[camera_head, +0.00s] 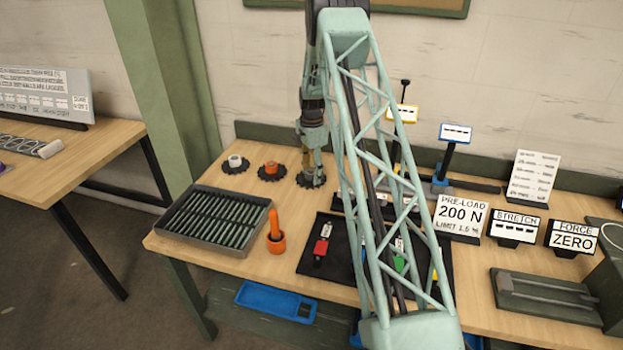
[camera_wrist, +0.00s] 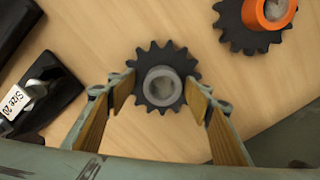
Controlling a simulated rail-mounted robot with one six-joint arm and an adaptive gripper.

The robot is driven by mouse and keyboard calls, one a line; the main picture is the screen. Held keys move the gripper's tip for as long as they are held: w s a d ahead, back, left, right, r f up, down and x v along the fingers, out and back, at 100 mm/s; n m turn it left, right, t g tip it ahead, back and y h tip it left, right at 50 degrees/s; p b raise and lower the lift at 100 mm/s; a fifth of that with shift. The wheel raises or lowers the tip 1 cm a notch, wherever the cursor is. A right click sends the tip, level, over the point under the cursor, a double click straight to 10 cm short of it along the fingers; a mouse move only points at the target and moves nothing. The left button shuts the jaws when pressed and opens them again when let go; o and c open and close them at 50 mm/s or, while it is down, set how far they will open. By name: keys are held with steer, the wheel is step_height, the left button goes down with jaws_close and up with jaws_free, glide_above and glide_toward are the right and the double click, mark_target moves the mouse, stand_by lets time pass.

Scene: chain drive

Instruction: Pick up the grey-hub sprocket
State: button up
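The grey-hub sprocket (camera_wrist: 162,88) is a dark toothed disc with a grey hub, flat on the wooden table in the wrist view. My gripper (camera_wrist: 159,92) is open above it, with one finger on each side of the hub and the tips overlapping the teeth at left and right. A gap shows between each finger and the hub. In the head view my gripper (camera_head: 313,168) points down at the sprocket (camera_head: 309,182), which it partly hides. I cannot tell the exact height of the fingertips.
An orange-hub sprocket (camera_head: 271,171) and a white-hub sprocket (camera_head: 235,164) lie to the left. A black mat (camera_head: 313,264) with coloured items lies at front right, and display stands are at right.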

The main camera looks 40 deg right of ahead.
mark_target(311, 171)
steer(key=shift+a+f, duration=0.15)
steer(key=shift+f, duration=0.3)
steer(key=c, duration=1.1)
steer(key=shift+s+a+f, duration=0.1)
steer(key=shift+s, duration=0.05)
jaws_close()
steer(key=shift+w+d+r, duration=0.15)
steer(key=shift+r, duration=2.55)
steer(key=shift+w+d+r, duration=0.1)
steer(key=shift+w+r, duration=0.05)
steer(key=shift+r, duration=2.5)
